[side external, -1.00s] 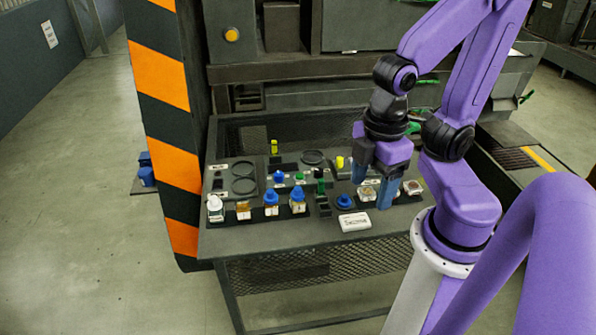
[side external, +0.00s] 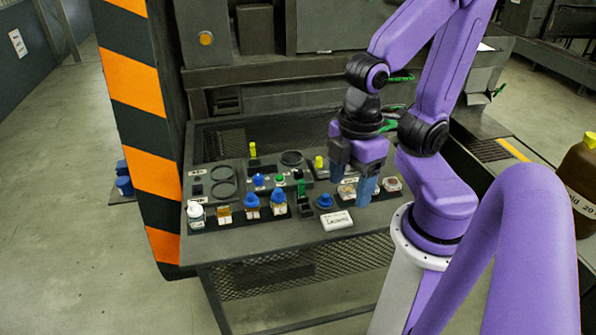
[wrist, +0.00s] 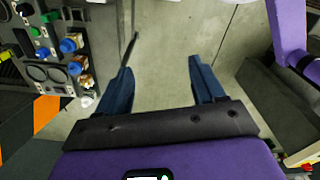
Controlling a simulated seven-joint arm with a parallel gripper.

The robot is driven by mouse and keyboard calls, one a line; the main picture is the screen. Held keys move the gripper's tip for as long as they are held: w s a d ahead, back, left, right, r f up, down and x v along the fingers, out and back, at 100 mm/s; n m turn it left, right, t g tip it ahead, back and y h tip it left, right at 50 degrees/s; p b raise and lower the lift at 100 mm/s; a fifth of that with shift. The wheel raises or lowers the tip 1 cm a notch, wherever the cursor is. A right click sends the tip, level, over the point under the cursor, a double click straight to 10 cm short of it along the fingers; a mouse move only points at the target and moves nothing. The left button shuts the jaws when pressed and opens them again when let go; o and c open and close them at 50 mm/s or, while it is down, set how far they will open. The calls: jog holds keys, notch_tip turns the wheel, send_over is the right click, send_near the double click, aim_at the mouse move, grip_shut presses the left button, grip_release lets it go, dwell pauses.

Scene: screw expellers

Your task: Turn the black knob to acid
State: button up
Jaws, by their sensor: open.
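The control panel (side external: 262,238) is a dark sloping table with several knobs and buttons. A small black control (side external: 197,189) is at its left side, and a dark block (side external: 305,211) is near the middle; I cannot tell which is the black knob. No label reading acid is legible. My gripper (side external: 353,186) is open and empty, with blue fingers pointing down over the panel's right part, near round pale-framed parts. In the wrist view my gripper (wrist: 160,72) has its fingers apart, with floor between them. There the panel (wrist: 88,22) is at the upper left, outside the fingers.
Blue knobs (side external: 278,197), a white knob (side external: 195,210) and a blue button (side external: 325,201) line the panel's front. An orange-striped post (side external: 130,75) stands left. A brown container (side external: 580,180) is at the right edge.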

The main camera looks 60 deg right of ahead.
jog(key=shift+c, duration=0.6)
jog(key=w+d+m, duration=0.1)
jog(key=w, duration=0.8)
jog(key=m, duration=0.2)
send_over(298, 171)
notch_tip(298, 171, down, 7)
jog(key=shift+h, duration=0.4)
notch_tip(298, 171, down, 17)
jog(key=c, duration=1.1)
